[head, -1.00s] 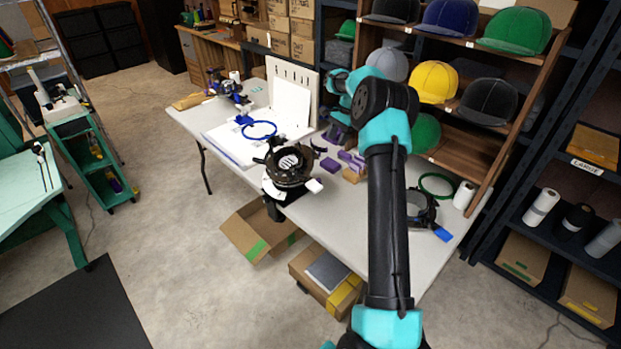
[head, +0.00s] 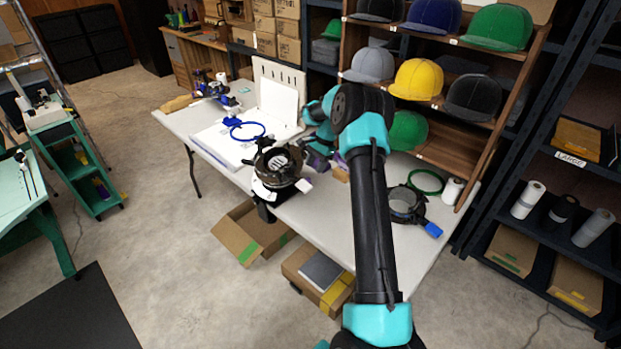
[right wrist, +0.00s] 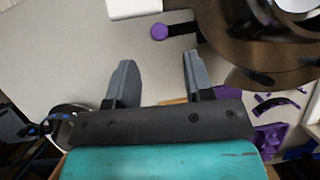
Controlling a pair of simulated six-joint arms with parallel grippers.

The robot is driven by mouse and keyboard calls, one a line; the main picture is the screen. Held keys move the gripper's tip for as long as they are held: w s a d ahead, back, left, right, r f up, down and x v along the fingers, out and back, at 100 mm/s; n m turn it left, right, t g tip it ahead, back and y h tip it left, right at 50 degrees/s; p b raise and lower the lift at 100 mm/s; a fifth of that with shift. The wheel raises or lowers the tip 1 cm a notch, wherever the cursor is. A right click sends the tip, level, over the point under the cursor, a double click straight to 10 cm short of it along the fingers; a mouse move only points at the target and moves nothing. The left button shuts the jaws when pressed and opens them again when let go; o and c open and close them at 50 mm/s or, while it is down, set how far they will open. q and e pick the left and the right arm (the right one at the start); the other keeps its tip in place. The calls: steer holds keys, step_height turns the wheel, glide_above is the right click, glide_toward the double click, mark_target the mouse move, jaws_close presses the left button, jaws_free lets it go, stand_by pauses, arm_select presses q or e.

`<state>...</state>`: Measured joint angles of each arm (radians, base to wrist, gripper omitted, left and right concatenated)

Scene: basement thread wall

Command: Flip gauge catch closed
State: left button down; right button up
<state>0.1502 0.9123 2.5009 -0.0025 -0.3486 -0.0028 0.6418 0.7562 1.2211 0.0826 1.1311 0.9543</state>
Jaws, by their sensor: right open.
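The gauge (head: 278,165) is a dark round ring fixture on a white and black stand at the front edge of the table. It also shows in the right wrist view, where its brown-black ring (right wrist: 235,42) fills the upper right. A short black lever with a purple round tip (right wrist: 160,31) sticks out left from the ring; it looks like the catch. My right gripper (right wrist: 156,62) is open and empty, its fingertips just below the lever in that picture and apart from it. In the head view my right forearm partly hides the gripper. My left gripper is not in view.
A white block (right wrist: 132,8) lies near the lever. Purple parts (right wrist: 262,138) lie right of my gripper. The table (head: 335,225) also holds a blue hoop (head: 247,130), a second ring fixture (head: 406,204), a green hoop (head: 425,181) and a white roll (head: 452,190). A cap shelf stands behind.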

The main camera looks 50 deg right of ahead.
steer(key=x, duration=0.6)
jaws_close()
stand_by(0.4)
